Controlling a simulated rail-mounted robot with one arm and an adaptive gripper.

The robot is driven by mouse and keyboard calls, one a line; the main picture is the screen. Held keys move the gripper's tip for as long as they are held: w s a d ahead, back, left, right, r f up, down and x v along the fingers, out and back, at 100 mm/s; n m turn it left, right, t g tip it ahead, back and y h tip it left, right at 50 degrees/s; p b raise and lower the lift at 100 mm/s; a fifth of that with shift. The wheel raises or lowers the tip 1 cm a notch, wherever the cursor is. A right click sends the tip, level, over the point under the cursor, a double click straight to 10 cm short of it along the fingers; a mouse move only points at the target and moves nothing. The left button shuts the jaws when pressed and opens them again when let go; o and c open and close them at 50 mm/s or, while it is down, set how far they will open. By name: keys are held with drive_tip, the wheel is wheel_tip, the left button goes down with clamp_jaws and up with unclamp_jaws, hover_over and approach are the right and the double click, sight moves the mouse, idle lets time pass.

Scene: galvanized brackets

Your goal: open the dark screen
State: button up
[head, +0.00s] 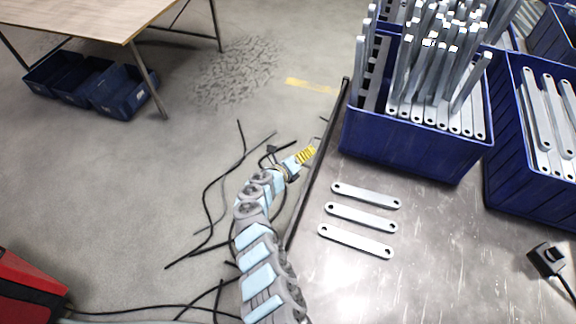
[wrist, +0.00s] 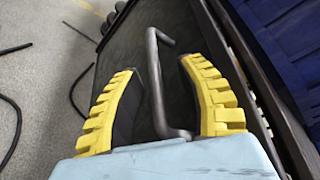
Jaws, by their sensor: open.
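The dark screen (head: 334,118) shows nearly edge-on in the head view, as a thin dark strip along the left edge of the metal table. In the wrist view its dark face (wrist: 128,42) fills the middle, with a grey bar handle (wrist: 155,75) on it. My gripper (head: 309,154) is at the left side of the screen. In the wrist view my gripper (wrist: 159,68) is open, with one yellow ribbed finger on each side of the handle. I see gaps between the fingers and the bar.
The metal table (head: 440,270) carries three flat brackets (head: 361,218), a blue crate of upright brackets (head: 405,150), another blue crate (head: 515,190) and a black device (head: 547,259). Black cables (head: 205,215) lie on the floor at left. A wooden table (head: 80,15) stands farther back.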

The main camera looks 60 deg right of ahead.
drive_tip(key=v, duration=1)
idle(0.5)
drive_tip(key=shift+a+r, duration=0.15)
idle(0.4)
